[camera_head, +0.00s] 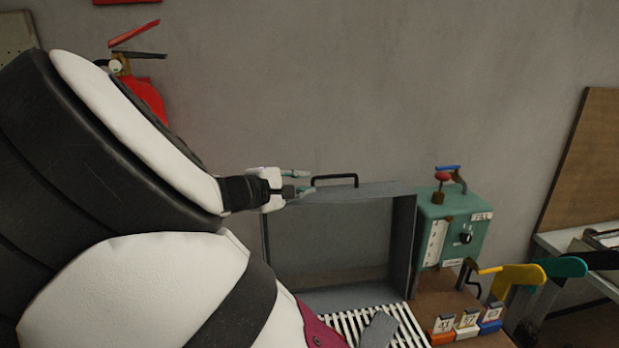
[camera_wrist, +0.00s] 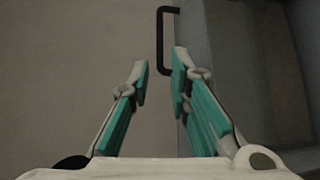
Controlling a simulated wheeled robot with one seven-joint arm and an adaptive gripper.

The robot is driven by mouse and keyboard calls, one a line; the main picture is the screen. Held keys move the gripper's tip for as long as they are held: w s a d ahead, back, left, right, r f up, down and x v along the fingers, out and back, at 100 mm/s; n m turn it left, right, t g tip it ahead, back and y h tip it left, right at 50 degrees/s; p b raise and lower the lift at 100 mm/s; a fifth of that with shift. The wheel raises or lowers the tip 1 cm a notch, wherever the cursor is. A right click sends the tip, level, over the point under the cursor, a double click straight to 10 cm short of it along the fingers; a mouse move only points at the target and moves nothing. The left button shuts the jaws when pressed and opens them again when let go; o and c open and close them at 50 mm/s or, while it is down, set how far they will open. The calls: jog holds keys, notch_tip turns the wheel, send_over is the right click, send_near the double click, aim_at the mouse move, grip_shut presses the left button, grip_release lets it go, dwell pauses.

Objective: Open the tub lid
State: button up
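The tub lid (camera_head: 403,240) is a grey metal box-like cover. It stands upright, with its hollow inside facing the camera in the head view. A black bar handle (camera_head: 335,178) is on its top edge. The handle also shows in the wrist view (camera_wrist: 162,42), beyond the fingertips at the top. My gripper (camera_head: 297,183) is beside the lid's upper left corner, left of the handle.
A slatted white rack (camera_head: 345,325) lies below the lid. A green control box (camera_head: 452,230) with a red-topped lever stands right of it. Yellow (camera_head: 515,276) and teal (camera_head: 565,267) foot-shaped boards are farther right. A red fire extinguisher (camera_head: 147,98) hangs on the wall.

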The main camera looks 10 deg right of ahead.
aim_at(332, 177)
jog(key=x, duration=1.3)
jog(key=shift+w+d, duration=0.1)
jog(key=shift+d, duration=0.25)
jog(key=shift+c, duration=0.3)
grip_shut()
